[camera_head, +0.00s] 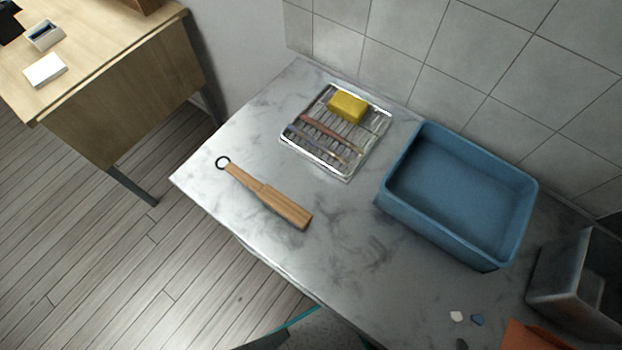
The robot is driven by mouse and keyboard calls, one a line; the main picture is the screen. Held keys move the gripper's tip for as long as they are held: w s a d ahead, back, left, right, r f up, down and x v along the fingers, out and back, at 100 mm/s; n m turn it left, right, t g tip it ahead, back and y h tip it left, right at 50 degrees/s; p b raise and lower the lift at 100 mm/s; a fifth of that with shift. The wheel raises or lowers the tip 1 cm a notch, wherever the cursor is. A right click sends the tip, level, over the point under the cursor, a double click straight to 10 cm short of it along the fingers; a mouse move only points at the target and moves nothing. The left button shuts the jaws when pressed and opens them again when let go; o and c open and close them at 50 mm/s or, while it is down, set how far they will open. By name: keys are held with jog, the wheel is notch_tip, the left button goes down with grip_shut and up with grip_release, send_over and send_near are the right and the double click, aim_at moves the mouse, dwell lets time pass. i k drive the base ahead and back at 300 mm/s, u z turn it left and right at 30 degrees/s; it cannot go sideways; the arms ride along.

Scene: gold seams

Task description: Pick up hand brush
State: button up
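The hand brush (275,199) lies on the grey marbled counter (335,235), left of its middle. It has a light wooden body, wider at the lower right end. A thin handle runs to the upper left and ends in a dark ring. Its bristles cannot be seen from above. Nothing touches it. My gripper is not in view.
A metal rack (349,170) with a yellow sponge (347,106) and thin tools stands behind the brush. A blue basin (456,236) is to the right. A grey metal container (570,285) and small fragments (457,316) are at the lower right. A wooden desk (150,95) stands left.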

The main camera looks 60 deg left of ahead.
aim_at(298, 216)
jog(key=z, duration=1.05)
jog(key=k, duration=2.65)
jog(key=u, duration=1.3)
jog(key=i, duration=1.05)
jog(key=z, duration=0.05)
